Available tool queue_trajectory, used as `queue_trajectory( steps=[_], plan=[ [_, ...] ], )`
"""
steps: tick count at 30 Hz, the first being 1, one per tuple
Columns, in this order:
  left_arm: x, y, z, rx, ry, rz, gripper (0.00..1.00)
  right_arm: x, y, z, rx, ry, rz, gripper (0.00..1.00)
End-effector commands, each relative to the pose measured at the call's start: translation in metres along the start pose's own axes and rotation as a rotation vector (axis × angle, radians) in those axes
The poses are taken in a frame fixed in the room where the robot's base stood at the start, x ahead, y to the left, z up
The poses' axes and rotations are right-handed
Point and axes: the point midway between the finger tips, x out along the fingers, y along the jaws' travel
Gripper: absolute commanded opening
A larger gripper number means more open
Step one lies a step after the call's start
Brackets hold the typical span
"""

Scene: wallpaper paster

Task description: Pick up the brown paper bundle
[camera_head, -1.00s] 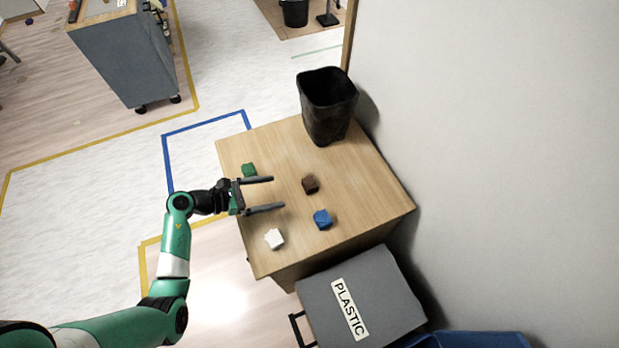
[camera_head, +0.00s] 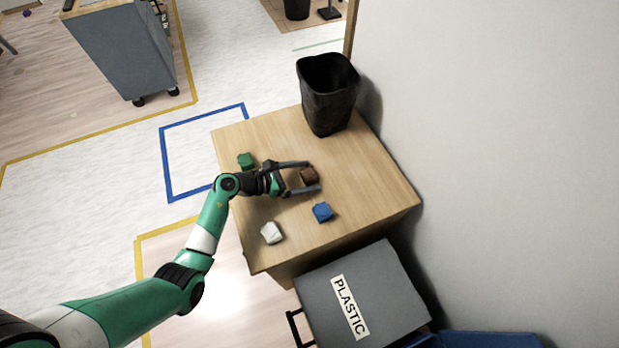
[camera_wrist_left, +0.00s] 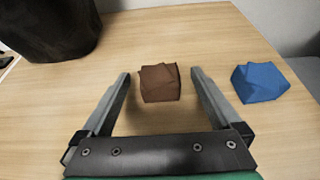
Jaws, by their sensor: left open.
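The brown paper bundle (camera_head: 309,175) lies on the wooden table, a small crumpled block. My left gripper (camera_head: 314,176) is open, with its two fingers on either side of the bundle in the head view. In the left wrist view the brown bundle (camera_wrist_left: 160,83) sits between the fingertips (camera_wrist_left: 160,73), with a gap to each finger. It does not look gripped. My right gripper is not in view.
A blue bundle (camera_head: 322,212), a white one (camera_head: 271,232) and a green one (camera_head: 246,160) lie on the table (camera_head: 350,200). A black bin (camera_head: 328,95) stands at its far end. A grey box labelled PLASTIC (camera_head: 385,285) stands beside the near edge, and a wall (camera_head: 490,150) is at right.

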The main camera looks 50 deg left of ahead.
Motion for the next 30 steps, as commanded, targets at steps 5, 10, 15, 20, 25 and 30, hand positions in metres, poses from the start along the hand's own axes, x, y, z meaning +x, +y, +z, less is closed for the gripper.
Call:
queue_trajectory(
  steps=[5,10,15,20,25,30],
  plan=[
    [0.0025,0.0000,0.0006,-0.001,0.000,0.000,0.97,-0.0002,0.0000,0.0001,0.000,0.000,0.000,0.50],
    [0.0023,0.0000,0.0005,-0.001,0.000,0.000,0.78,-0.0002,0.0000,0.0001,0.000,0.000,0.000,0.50],
    [0.0021,0.0000,0.0004,-0.001,0.000,0.000,0.47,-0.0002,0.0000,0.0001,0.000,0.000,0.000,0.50],
    [0.0021,0.0001,0.0004,0.000,0.000,0.000,0.18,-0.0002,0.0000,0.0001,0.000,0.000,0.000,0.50],
    [0.0021,0.0001,0.0005,0.000,0.000,0.001,0.09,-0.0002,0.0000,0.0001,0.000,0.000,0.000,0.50],
    [0.0009,0.0001,0.0035,0.000,0.000,0.001,0.09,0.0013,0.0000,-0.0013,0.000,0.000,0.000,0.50]
  ],
)
